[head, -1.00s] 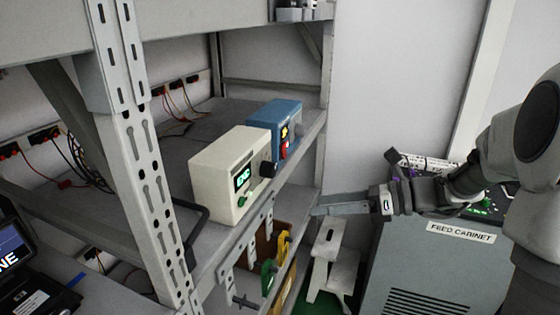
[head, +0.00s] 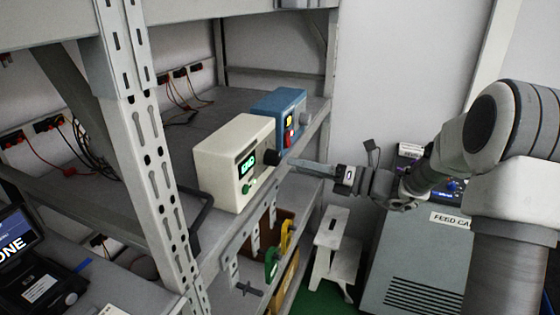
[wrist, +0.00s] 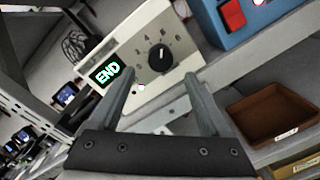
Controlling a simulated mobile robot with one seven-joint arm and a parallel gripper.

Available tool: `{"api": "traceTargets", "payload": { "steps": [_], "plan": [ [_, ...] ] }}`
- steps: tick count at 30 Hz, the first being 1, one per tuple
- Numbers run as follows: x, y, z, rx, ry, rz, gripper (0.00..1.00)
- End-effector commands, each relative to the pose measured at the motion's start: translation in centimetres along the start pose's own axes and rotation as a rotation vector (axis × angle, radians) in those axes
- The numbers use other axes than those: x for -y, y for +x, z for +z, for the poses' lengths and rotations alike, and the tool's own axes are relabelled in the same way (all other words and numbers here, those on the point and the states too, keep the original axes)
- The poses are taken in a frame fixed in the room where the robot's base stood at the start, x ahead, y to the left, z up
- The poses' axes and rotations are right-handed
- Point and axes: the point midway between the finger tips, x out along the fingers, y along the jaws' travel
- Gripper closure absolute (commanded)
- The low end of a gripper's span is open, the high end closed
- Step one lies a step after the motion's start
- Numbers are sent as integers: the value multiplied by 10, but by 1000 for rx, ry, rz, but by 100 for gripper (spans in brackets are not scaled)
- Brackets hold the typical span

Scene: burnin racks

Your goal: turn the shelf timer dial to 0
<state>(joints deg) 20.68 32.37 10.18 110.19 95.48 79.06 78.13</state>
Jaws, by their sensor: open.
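The shelf timer is a cream box (head: 236,140) on the rack shelf, with a lit green display (head: 246,164) and a black dial (head: 271,157) on its front. In the wrist view the display (wrist: 107,72) reads END. The round dial (wrist: 160,59) has a light pointer mark toward the top of that picture, with several printed numbers around it; the exact setting is hard to tell. My gripper (head: 290,163) is open in front of the dial. In the wrist view its fingers (wrist: 160,76) stand to either side of the dial; contact cannot be told.
A blue box (head: 279,110) with a red button sits beside the timer. A slotted rack post (head: 150,150) stands at the left. Hooks with green and yellow items hang below the shelf edge. A white step stool (head: 333,245) and the feed cabinet (head: 412,265) stand at the right.

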Motion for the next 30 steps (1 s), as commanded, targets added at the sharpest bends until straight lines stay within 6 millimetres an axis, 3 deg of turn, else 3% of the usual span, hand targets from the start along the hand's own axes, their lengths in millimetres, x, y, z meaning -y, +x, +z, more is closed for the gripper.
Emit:
{"api": "traceTargets", "payload": {
  "steps": [3,9,22,30],
  "plan": [
    [-1,26,-1,-3,0,3,19],
    [0,53,0,-1,0,1,19],
    [0,62,0,0,-1,0,19],
    [0,62,0,0,-1,-1,68]
  ]
}}
